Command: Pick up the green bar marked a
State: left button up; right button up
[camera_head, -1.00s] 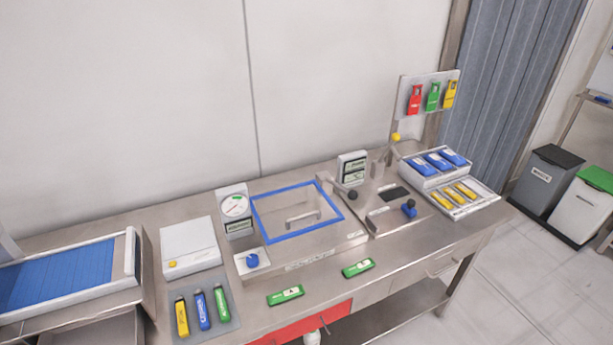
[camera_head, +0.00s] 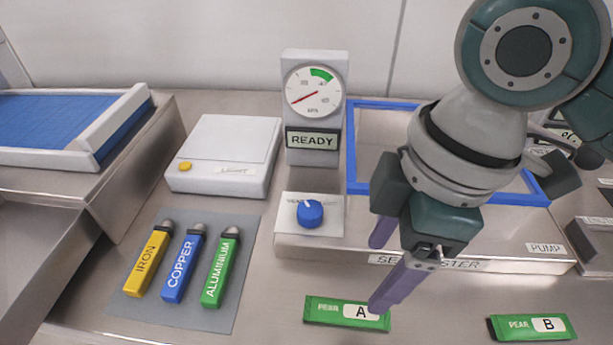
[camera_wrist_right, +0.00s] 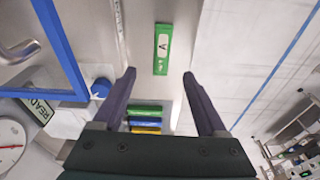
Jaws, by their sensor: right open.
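The green bar marked A (camera_head: 335,312) lies flat near the front edge of the metal bench in the head view, with a white label reading A. It also shows in the right wrist view (camera_wrist_right: 163,50), ahead of the fingertips and between their lines. My right gripper (camera_head: 386,270) is open and empty, with purple fingers, above and behind the bar. One finger overlaps the bar's right end in the head view. The right gripper also shows in the wrist view (camera_wrist_right: 160,80). A second green bar marked B (camera_head: 530,327) lies to the right. My left gripper is not in view.
A grey mat (camera_head: 240,290) holds the iron, copper and aluminium bars at left. Behind stand a white light box (camera_head: 225,150), a gauge reading READY (camera_head: 314,100) and a blue knob (camera_head: 309,213). The blue-framed sealing unit (camera_head: 330,250) rises behind bar A.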

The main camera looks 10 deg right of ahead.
send_over(348, 310)
jog(key=d, duration=0.1)
notch_tip(348, 310, down, 5)
jog(key=shift+d+r+b, duration=0.15)
jog(key=shift+b, duration=0.15)
jog(key=shift+a+f+b, duration=0.15)
jog(key=shift+f, duration=0.75)
jog(key=shift+a+f+b, duration=0.15)
jog(key=shift+a+f, duration=0.05)
jog(key=shift+f, duration=0.75)
jog(key=shift+a+f+b, duration=0.15)
jog(key=shift+f, duration=0.75)
jog(key=shift+c, duration=0.3)
grip_shut()
